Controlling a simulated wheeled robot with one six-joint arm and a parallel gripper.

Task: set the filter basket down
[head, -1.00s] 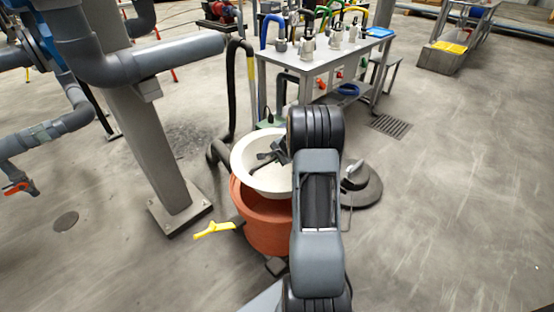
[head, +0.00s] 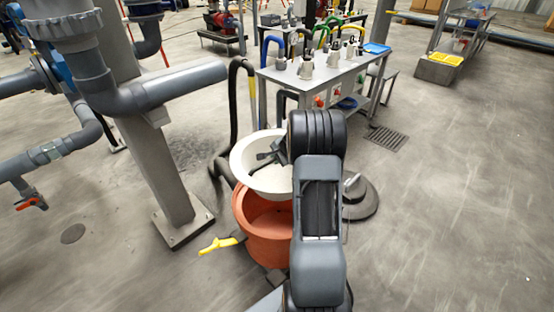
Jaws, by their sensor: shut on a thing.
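The filter basket, a white round bowl-like vessel (head: 249,178), is in the head view just left of my arm. Its right side is hidden behind the arm. My gripper (head: 266,156) is dark, reaches in over the basket and is shut on it; the exact grip point is hard to see. The basket overlaps the far rim of an orange-red tub (head: 257,247) in the picture. Whether it touches the tub cannot be told.
A yellow-handled part (head: 220,244) sticks out left of the tub. A grey post (head: 165,180) stands to the left. A round dark base (head: 365,200) is right of my arm, and a workbench (head: 320,80) is behind. Open floor (head: 460,200) lies right, with a drain grate (head: 389,137).

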